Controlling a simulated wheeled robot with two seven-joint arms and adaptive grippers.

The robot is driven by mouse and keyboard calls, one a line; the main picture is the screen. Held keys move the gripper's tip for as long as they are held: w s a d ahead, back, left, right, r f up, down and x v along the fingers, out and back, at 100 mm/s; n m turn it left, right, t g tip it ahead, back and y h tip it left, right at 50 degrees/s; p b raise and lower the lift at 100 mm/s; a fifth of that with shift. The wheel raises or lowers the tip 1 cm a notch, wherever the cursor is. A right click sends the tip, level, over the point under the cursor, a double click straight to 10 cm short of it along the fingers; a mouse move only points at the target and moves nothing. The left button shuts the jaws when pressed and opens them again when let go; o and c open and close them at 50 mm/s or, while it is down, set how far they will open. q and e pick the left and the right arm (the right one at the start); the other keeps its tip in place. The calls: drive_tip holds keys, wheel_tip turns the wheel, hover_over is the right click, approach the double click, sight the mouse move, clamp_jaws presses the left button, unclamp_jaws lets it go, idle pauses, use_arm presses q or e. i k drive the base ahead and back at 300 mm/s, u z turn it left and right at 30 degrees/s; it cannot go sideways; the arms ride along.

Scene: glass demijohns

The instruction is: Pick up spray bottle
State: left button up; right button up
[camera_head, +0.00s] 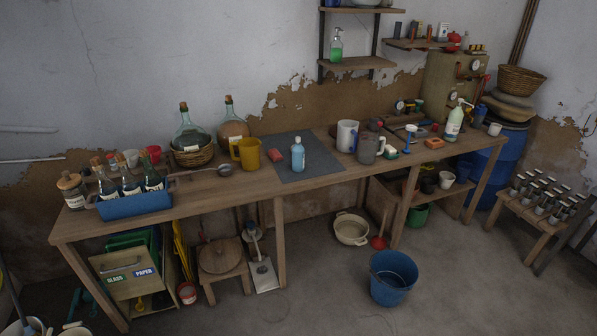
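A clear bottle with green liquid and a narrow top (337,47) stands upright on the lower wall shelf (357,63). A pale green bottle with a white pump or trigger head (454,124) stands upright near the right end of the long wooden workbench (215,196). Their heads are too small to tell for certain which is the spray bottle. A blue bottle with a pale cap (298,156) stands upright on the dark grey mat (321,172). Neither of my grippers is in view.
A yellow jug (246,154), a white jug (347,136) and a grey jug (368,149) stand on the bench. Glass demijohns (189,134) and a blue bottle crate (135,204) are at left. A blue bucket (392,279) stands on the floor in front; floor around it is clear.

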sight(297, 150)
drive_tip(key=u, duration=0.65)
drive_tip(key=i, duration=0.6)
drive_tip(key=u, duration=0.8)
drive_tip(key=i, duration=1)
drive_tip(key=z, duration=0.35)
drive_tip(key=i, duration=0.9)
drive_tip(key=z, duration=0.75)
